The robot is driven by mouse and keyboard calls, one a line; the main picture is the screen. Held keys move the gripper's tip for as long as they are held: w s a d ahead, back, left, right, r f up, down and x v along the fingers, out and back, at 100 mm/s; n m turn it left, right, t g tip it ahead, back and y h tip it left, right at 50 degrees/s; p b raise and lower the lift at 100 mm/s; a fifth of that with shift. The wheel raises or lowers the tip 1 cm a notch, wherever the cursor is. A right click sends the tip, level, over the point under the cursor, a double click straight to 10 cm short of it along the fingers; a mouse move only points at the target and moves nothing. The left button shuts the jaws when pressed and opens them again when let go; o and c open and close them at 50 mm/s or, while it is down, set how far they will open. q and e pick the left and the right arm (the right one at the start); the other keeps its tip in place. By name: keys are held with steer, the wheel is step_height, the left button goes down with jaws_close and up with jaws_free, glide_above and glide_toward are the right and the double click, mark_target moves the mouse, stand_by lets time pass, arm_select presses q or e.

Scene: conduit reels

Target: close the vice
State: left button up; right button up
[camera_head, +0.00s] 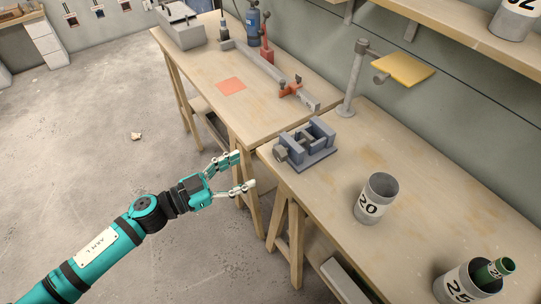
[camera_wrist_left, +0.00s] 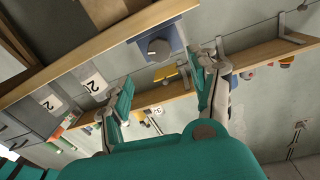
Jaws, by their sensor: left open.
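The vice (camera_head: 318,131) is a blue-grey block with a base plate, standing on the near wooden bench close to its left edge. A gap shows between its jaws. A grey knob (camera_head: 281,154) sticks out of its left end. In the left wrist view the round knob (camera_wrist_left: 158,47) faces the camera, in front of the vice's blue body. My left gripper (camera_head: 245,170) is open and empty, to the left of the vice and apart from it, with its fingers pointing toward the knob. It also shows in the left wrist view (camera_wrist_left: 159,72). My right gripper is not in view.
The near bench (camera_head: 345,160) also carries a can marked 20 (camera_head: 372,204), a can marked 25 (camera_head: 456,288) with a green bottle, and a grey post with a yellow plate (camera_head: 404,69). A second bench (camera_head: 200,75) with tools stands behind. The floor at left is mostly clear.

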mark_target(276, 155)
arm_select(q)
steer(key=x, duration=0.9)
steer(key=shift+d, duration=0.1)
steer(key=shift+c, duration=0.7)
steer(key=c, duration=1)
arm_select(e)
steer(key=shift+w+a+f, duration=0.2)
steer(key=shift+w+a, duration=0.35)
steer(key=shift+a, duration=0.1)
arm_select(q)
steer(key=shift+r+m, duration=0.1)
steer(key=shift+m, duration=0.2)
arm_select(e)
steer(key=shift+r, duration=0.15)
